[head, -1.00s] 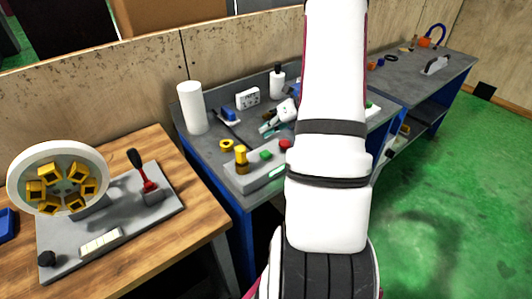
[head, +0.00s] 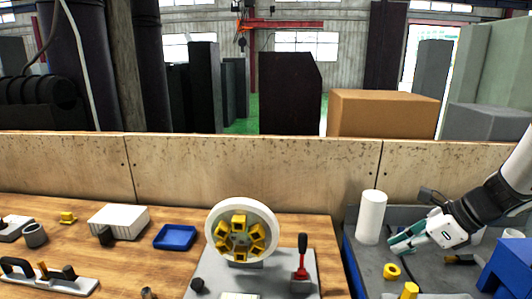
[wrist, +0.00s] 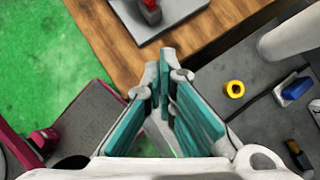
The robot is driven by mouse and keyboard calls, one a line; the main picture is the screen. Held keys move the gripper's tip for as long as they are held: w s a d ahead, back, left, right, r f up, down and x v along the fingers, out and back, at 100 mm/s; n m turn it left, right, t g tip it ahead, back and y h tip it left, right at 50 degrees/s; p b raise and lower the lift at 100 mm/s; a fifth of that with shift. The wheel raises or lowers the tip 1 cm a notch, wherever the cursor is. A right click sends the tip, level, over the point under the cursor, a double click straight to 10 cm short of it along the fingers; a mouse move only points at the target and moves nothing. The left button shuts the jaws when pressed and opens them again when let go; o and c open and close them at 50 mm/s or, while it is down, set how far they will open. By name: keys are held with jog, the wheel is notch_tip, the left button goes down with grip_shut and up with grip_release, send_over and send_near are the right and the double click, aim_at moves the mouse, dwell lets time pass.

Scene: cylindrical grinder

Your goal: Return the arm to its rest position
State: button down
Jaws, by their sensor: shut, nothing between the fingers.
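My arm reaches in from the right edge of the head view, with my white gripper (head: 394,246) pointing left above the grey bench. The gripper also shows in the wrist view (wrist: 165,78), its teal finger pads together and nothing held. In the wrist view it hangs over the gap and edges between the wooden table and the grey bench. The rest of my arm is cut off at the right of the head view.
A white cylinder (head: 371,217) stands left of my gripper, with a yellow ring (head: 392,271) nearby. Green floor (wrist: 40,60) shows at left in the wrist view.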

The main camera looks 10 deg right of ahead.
jog(key=s+a+r+n+g+h, duration=0.1)
jog(key=s+a+r+n, duration=0.25)
jog(key=a+n, duration=0.25)
jog(key=s+a+r+n+g, duration=0.1)
jog(key=s+a+r+n, duration=0.1)
jog(key=a+r+n, duration=0.35)
jog(key=s+a+r+n+t+h, duration=0.1)
jog(key=s+a+n+h, duration=0.1)
jog(key=s+n, duration=0.3)
jog(key=s+a+r+n+t+h, duration=0.1)
jog(key=s+a+n, duration=0.4)
jog(key=n, duration=0.6)
jog(key=shift+s+r+h, duration=0.2)
jog(key=shift+r+h, duration=0.3)
jog(key=shift+r, duration=0.3)
jog(key=shift+a, duration=0.15)
